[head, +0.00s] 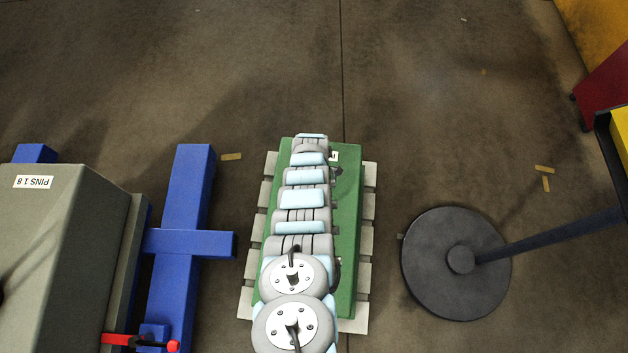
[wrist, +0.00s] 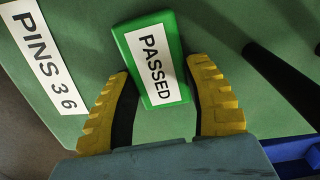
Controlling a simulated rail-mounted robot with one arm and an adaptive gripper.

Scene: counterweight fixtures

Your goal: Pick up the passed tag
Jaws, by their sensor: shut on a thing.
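The passed tag (wrist: 154,62) is a small green block with a white label reading PASSED, seen in the wrist view. My gripper (wrist: 162,68) has yellow ribbed fingers on either side of the tag and is shut on it. The tag's lower end lies between the fingers, and its upper end sticks out beyond them. Below the tag is a flat green surface (wrist: 90,35) with a white label reading PINS 3 6 (wrist: 43,52). In the head view my arm reaches over the green box (head: 347,230) and hides the tag.
The green box rests on a pale slatted pallet (head: 369,220). To the left stand a blue frame (head: 190,195) and a grey-green box labelled PINS 1 8 (head: 75,230). To the right is a round dark base (head: 430,285) with a pole. The floor beyond the pallet is mostly clear.

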